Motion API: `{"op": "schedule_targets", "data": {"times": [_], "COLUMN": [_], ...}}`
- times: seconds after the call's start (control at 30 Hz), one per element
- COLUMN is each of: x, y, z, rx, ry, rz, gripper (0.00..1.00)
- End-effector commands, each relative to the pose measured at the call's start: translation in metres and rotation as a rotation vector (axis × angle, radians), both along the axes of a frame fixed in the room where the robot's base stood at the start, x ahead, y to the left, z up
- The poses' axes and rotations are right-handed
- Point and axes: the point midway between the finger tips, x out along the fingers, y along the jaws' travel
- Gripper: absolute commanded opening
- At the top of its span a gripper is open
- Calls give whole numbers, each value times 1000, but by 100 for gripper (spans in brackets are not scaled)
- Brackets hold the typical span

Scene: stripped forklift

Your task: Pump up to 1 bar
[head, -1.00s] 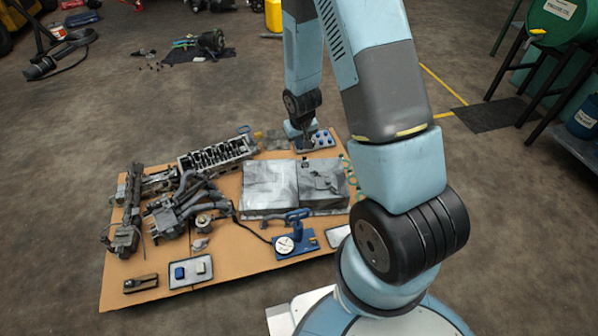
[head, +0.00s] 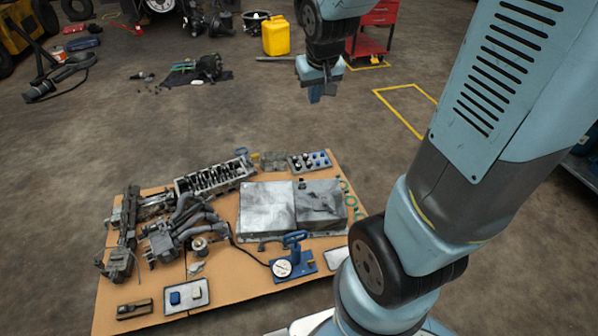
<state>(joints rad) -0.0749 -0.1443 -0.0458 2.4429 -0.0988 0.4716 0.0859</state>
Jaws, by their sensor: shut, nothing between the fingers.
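A small blue hand pump (head: 295,254) with a lever handle stands at the front right of the cardboard sheet (head: 235,285). A round white-faced gauge (head: 282,268) is at its left front; its reading is too small to tell. A thin dark hose (head: 240,244) runs from the pump up and left towards the engine parts. My gripper (head: 314,98) is shut and empty, high up and pointing down, beyond the back edge of the cardboard and well away from the pump.
Grey metal cases (head: 268,208) lie behind the pump. A cylinder head (head: 215,178), manifold parts (head: 180,228) and a tray of blue and dark pieces (head: 309,161) share the cardboard. A small tray with two blocks (head: 187,296) lies front left. A yellow canister (head: 277,36) stands on the floor behind.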

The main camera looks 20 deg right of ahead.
Motion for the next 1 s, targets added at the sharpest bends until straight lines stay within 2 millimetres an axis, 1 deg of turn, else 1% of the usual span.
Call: {"op": "schedule_targets", "data": {"times": [0.03,0.2,0.37,0.5,0.7,0.8,0.9,1.0], "x": [-9,-41,-76,-107,-147,-161,-169,-173], "y": [-1,-4,-5,-5,-4,-3,-3,-3], "z": [14,50,79,101,121,127,129,130], "rx": [3,12,20,25,33,35,36,37], "ry": [-14,-40,-63,-84,-107,-114,-117,-118], "rz": [-3,-11,-15,-18,-15,-15,-14,-13], "gripper": [0,0,0,0,0,0,0,0]}}
